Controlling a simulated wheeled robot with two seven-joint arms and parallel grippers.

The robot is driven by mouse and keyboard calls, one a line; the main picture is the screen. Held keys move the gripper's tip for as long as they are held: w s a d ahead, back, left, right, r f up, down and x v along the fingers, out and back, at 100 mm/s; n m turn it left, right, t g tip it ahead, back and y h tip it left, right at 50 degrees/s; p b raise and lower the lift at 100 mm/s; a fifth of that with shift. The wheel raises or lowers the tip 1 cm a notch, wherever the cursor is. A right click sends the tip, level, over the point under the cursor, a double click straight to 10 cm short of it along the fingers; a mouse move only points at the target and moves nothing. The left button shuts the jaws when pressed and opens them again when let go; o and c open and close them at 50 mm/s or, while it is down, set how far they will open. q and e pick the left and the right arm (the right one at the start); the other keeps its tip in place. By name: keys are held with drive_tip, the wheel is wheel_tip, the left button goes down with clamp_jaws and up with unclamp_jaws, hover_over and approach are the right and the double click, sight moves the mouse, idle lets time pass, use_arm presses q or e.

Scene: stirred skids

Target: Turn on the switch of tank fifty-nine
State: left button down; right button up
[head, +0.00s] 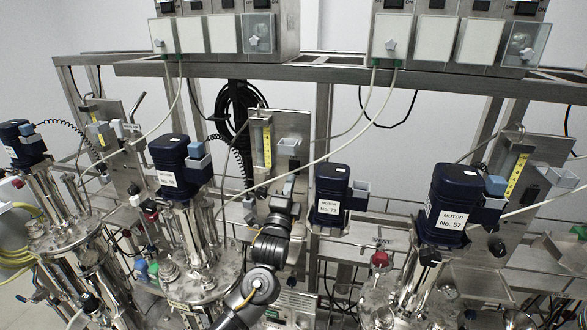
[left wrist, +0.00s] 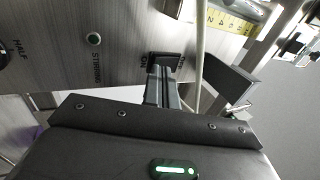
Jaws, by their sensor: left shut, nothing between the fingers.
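My left gripper (head: 289,184) is shut and empty, with its tips up at the middle metal control panel (head: 272,140). In the left wrist view the panel (left wrist: 60,75) fills the upper left. The shut fingers (left wrist: 162,88) reach to a small black switch (left wrist: 163,60) with ON and OFF lettering beside it. The tips overlap the switch's edge; I cannot tell whether they touch it. My right gripper is not in view.
Another motor (head: 331,192) stands just right of my gripper, and motor No. 57 (head: 455,205) is farther right. A pale cable (left wrist: 198,60) hangs close beside the fingers. A black bracket-like part (left wrist: 228,78) is right of them. Switch boxes (head: 220,30) sit on the upper rail.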

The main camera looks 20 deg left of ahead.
use_arm(q)
drive_tip(key=shift+p, duration=0.35)
drive_tip(key=shift+w, duration=0.3)
idle(0.5)
drive_tip(key=shift+w+b, duration=0.3)
drive_tip(key=shift+w, duration=0.05)
drive_tip(key=shift+s, duration=0.1)
drive_tip(key=shift+s+r+p, duration=0.1)
drive_tip(key=shift+s+p, duration=0.25)
drive_tip(key=shift+p, duration=0.2)
drive_tip(key=shift+s, duration=0.25)
drive_tip(key=s+p, duration=0.2)
drive_tip(key=s, duration=0.5)
drive_tip(key=shift+d, duration=0.2)
